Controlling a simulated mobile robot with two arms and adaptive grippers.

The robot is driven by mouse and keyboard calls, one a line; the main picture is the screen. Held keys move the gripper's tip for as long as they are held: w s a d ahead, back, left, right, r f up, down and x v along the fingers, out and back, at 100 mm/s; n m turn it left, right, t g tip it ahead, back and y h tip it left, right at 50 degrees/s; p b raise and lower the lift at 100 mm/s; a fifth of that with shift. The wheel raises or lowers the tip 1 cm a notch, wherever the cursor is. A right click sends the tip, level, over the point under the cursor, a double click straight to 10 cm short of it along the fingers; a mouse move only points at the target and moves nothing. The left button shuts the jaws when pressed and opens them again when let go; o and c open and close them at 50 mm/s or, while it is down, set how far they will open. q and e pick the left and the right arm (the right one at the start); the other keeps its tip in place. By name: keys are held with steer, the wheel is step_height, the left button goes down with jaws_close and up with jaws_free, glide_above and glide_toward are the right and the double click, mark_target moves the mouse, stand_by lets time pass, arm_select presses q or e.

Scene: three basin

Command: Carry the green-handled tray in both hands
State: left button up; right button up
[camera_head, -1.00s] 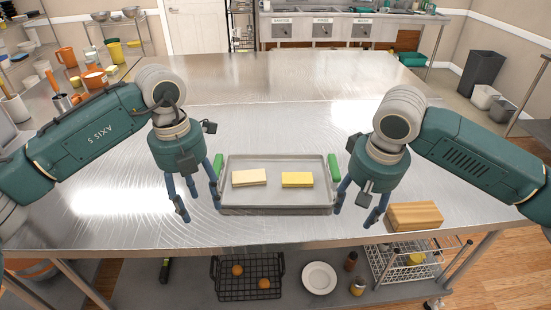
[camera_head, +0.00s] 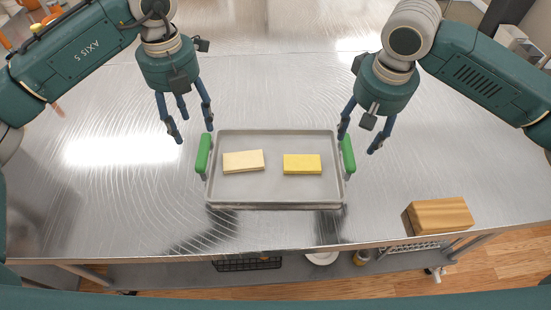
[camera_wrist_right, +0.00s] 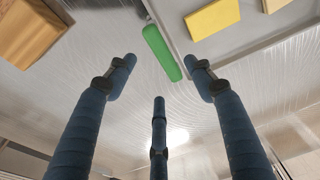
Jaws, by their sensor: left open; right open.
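A grey metal tray (camera_head: 273,195) lies on the steel table with a green handle on its left side (camera_head: 203,153) and another on its right side (camera_head: 348,153). A pale block (camera_head: 243,161) and a yellow block (camera_head: 302,164) lie in it. My left gripper (camera_head: 191,138) is open and empty, above and just left of the left handle. My right gripper (camera_head: 358,143) is open and empty, above the right handle. In the right wrist view the right handle (camera_wrist_right: 161,53) shows ahead of the spread fingers, with none closed on it.
A wooden block (camera_head: 438,216) sits on the table's front right. The steel table (camera_head: 110,200) is clear left of the tray and behind it. A black wire basket (camera_head: 246,263) and a white plate (camera_head: 322,258) show partly on the lower shelf.

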mark_target(200, 149)
arm_select(q)
steer(key=f, duration=1.1)
steer(key=shift+w, duration=0.2)
arm_select(e)
steer(key=f, duration=0.3)
steer(key=w+f, duration=0.1)
steer(key=f, duration=0.3)
steer(key=w+f, duration=0.1)
steer(key=f, duration=0.3)
arm_select(q)
steer(key=shift+c, duration=0.3)
arm_select(e)
steer(key=shift+c, duration=0.3)
arm_select(q)
jaws_close()
arm_select(e)
steer(key=shift+r, duration=0.1)
jaws_close()
arm_select(q)
steer(key=shift+r, duration=0.1)
